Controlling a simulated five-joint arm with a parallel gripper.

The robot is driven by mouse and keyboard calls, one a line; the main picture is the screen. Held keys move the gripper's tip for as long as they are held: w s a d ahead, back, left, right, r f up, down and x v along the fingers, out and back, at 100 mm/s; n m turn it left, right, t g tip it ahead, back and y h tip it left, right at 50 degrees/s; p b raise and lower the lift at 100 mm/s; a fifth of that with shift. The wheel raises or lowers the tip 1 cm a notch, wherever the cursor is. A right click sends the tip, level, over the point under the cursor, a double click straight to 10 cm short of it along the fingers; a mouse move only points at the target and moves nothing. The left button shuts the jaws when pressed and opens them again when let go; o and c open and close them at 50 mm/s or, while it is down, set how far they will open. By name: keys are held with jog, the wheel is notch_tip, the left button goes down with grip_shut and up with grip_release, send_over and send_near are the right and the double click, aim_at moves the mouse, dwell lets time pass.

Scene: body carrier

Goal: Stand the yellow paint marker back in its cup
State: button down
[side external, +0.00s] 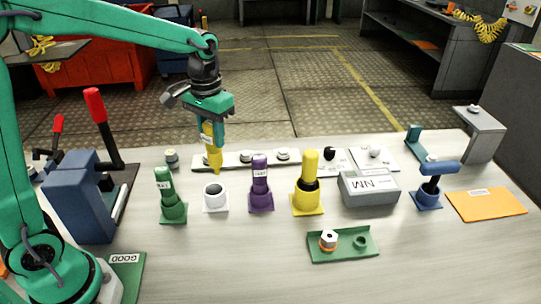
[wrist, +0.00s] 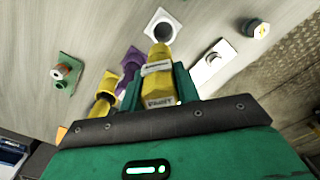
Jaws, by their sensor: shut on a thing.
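My gripper (side external: 211,122) is shut on the yellow paint marker (side external: 208,134), which hangs close to upright with its narrower end down. The marker also shows between the jaws in the wrist view (wrist: 159,90), with a white label band. An empty white cup (side external: 215,203) stands on the table just below the marker's lower end, apart from it in the wrist view (wrist: 160,29). A yellow cup (side external: 306,202) further right has another yellow marker (side external: 309,163) standing in it.
A green cup (side external: 173,211) with a green marker stands left of the white cup. A purple cup (side external: 261,202) with a purple marker stands right. A white strip (side external: 238,159) with round pieces lies behind. A grey box (side external: 369,188) and green tray (side external: 335,255) stand further right.

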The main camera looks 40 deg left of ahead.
aim_at(210, 165)
jog(key=s+d+r+n, duration=0.1)
jog(key=s+d+n, duration=0.6)
jog(key=d+n, duration=0.1)
jog(key=shift+s+d+r, duration=0.15)
jog(key=shift+d, duration=0.35)
jog(key=w+a+f, duration=0.2)
jog(key=a, duration=0.1)
jog(key=w+a+f, duration=0.2)
jog(key=a, duration=0.1)
jog(key=w+a+f, duration=0.2)
jog(key=a+f, duration=0.1)
jog(key=a, duration=0.1)
jog(key=shift+w, duration=0.1)
jog(key=shift+f, duration=1.95)
jog(key=c, duration=1)
grip_release()
jog(key=shift+c, duration=0.2)
